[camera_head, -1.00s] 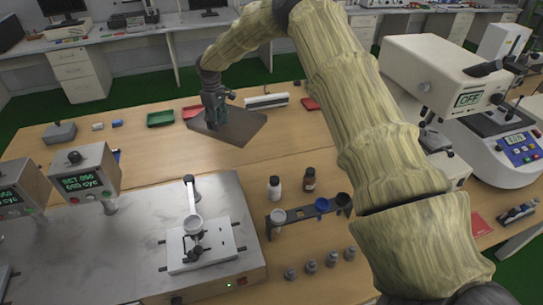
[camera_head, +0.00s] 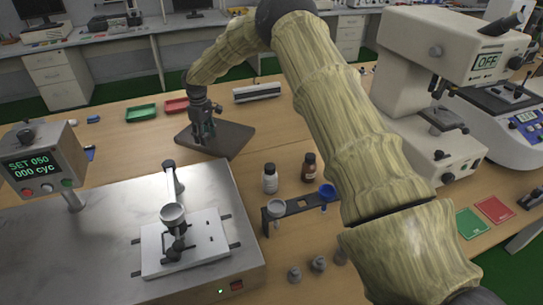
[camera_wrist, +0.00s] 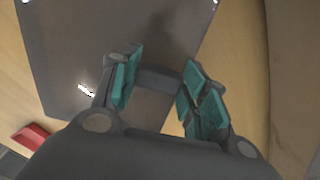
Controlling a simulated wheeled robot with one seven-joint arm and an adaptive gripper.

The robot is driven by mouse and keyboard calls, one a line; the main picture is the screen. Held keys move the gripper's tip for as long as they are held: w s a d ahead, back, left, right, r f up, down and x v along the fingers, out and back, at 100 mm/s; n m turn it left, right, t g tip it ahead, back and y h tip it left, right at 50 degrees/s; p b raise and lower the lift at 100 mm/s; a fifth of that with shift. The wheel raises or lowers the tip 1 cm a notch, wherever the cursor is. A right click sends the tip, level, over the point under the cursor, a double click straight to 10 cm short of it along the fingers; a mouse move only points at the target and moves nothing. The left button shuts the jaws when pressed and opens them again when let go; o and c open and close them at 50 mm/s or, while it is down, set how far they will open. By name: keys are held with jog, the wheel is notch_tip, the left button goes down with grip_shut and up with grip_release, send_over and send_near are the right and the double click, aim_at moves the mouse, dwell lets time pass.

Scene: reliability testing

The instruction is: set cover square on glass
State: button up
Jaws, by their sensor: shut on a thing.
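A dark grey flat square (camera_head: 232,138), which I take for the cover square, is at the far middle of the wooden table in the head view. My gripper (camera_head: 205,131) is at its left part, pointing down. In the wrist view the square (camera_wrist: 70,45) fills the upper left. There my gripper (camera_wrist: 159,80) has its teal fingers on both sides of a short dark block at the square. I take it as shut on the square. Whether the square touches the table I cannot tell. I cannot make out which thing is the glass.
A green tray (camera_head: 141,113) and a red tray (camera_head: 177,105) lie behind the square. Bottles (camera_head: 270,178) and a rack (camera_head: 300,203) stand nearer. A metal-topped tester (camera_head: 110,240) fills the front left. A microscope (camera_head: 425,90) stands right.

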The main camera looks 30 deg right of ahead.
jog(key=shift+f, duration=0.35)
jog(key=p, duration=0.4)
send_near(246, 167)
jog(key=shift+d, duration=0.1)
jog(key=shift+f+p, duration=0.65)
jog(key=shift+f, duration=1)
jog(key=shift+f, duration=0.1)
jog(key=o, duration=1.1)
jog(key=shift+o, duration=0.2)
